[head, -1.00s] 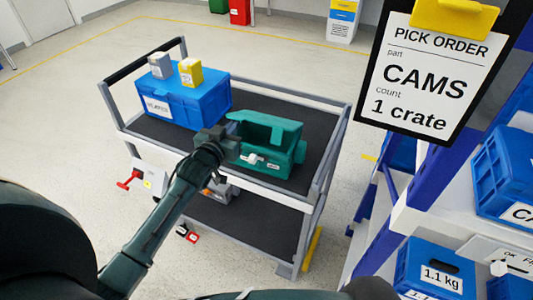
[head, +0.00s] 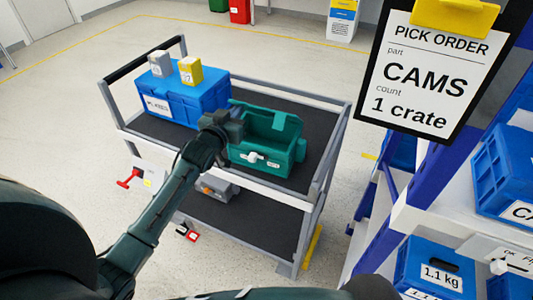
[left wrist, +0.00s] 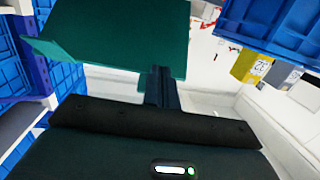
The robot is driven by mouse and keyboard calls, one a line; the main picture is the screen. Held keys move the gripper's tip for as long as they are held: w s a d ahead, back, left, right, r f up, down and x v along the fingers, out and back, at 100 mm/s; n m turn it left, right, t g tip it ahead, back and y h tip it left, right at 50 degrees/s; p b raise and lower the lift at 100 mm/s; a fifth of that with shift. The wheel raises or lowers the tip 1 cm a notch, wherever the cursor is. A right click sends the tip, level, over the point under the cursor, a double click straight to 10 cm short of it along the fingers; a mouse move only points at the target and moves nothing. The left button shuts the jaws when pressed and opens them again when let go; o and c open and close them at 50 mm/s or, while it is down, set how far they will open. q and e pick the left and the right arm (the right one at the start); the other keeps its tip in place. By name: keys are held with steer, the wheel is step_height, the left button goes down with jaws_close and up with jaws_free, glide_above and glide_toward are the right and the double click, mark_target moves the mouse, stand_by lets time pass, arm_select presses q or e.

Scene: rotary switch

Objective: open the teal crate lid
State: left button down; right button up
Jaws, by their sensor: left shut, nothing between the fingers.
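The teal crate (head: 262,172) stands on the top deck of a cart in the head view, with a white latch (head: 254,156) on its front. Its inside shows from above. The teal lid (head: 268,112) stands raised along the crate's back side. My left gripper (head: 236,124) is shut and empty at the crate's left end, partly hiding that corner. In the left wrist view the shut fingers (left wrist: 161,88) lie close to a teal panel (left wrist: 115,40), which looks like the lid; I cannot tell if they touch. My right gripper is not in view.
A blue crate (head: 180,105) stands left of the teal crate, with a grey box (head: 160,65) and a yellow box (head: 190,70) on top. The grey cart rail (head: 327,150) runs along the right. A pick-order sign (head: 418,75) and a shelf with blue crates (head: 435,270) are at right.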

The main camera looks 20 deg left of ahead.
mark_target(238, 103)
arm_select(q)
steer(key=shift+w+r, duration=0.5)
steer(key=shift+w, duration=0.4)
steer(key=shift+w+r, duration=0.45)
steer(key=shift+w, duration=0.45)
steer(key=shift+w+r+b, duration=0.1)
steer(key=shift+w+b, duration=1)
steer(key=shift+w, duration=1.25)
steer(key=shift+w+r+b, duration=0.1)
steer(key=shift+w+b, duration=0.2)
steer(key=shift+w, duration=0.4)
